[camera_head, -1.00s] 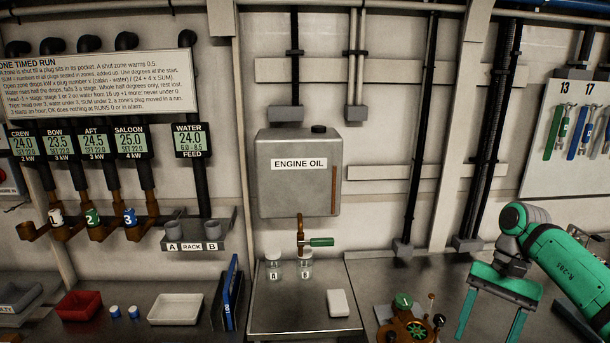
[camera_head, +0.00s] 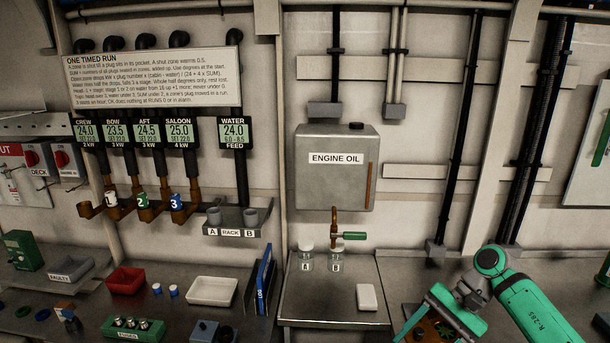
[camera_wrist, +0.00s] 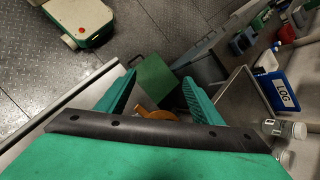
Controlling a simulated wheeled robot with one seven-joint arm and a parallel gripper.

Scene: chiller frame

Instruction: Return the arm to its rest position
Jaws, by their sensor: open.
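My arm comes in from the lower right of the head view, green with a grey wrist. My gripper (camera_head: 428,334) is low at the right, tilted, over a brass device (camera_head: 440,328) that it partly hides. Its fingers run down toward the bottom edge. In the wrist view my gripper (camera_wrist: 160,92) has its two green fingers well apart with nothing held between them. A green box (camera_wrist: 155,78) and an orange-brown part (camera_wrist: 153,112) show beyond the gap; I cannot tell their distance from the fingers.
Left of my gripper, a metal tray (camera_head: 318,314) holds two jars and a white block (camera_head: 367,297) under the engine oil tank (camera_head: 336,185). A blue LOG binder (camera_head: 262,280), white tray (camera_head: 212,291) and red tray (camera_head: 126,281) stand further left. Patterned floor (camera_wrist: 165,25) shows in the wrist view.

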